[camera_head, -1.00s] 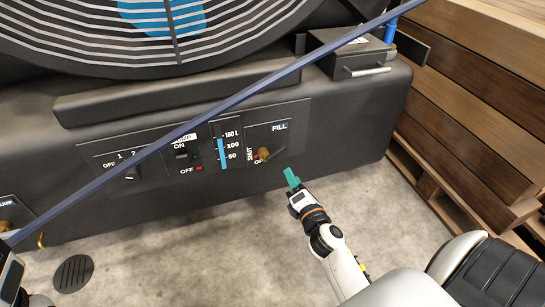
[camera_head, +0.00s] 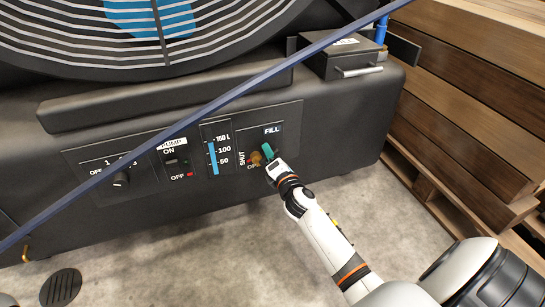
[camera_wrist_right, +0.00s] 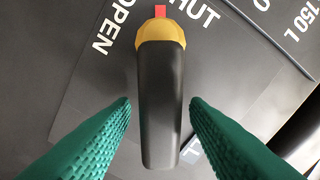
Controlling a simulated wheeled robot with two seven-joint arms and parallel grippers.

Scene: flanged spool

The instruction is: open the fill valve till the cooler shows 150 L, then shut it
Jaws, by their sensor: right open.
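The fill valve (camera_head: 256,158) is on the front panel under the FILL label, mostly behind my right gripper (camera_head: 268,153) in the head view. In the right wrist view, its black lever (camera_wrist_right: 159,95) hangs from a yellow hub with a red mark at the top, beside the partly hidden SHUT lettering. My right gripper's green fingers (camera_wrist_right: 159,105) are open on both sides of the lever, with a visible gap on each side. The level gauge (camera_head: 212,158) has a blue column whose top looks slightly above the 100 mark. My left gripper is out of view.
Left of the gauge are a pump switch (camera_head: 178,165) and a rotary knob (camera_head: 120,180). A dark blue bar (camera_head: 200,118) crosses the view diagonally. Stacked timber (camera_head: 470,110) on a pallet stands at right. A drain cover (camera_head: 61,287) lies on the floor.

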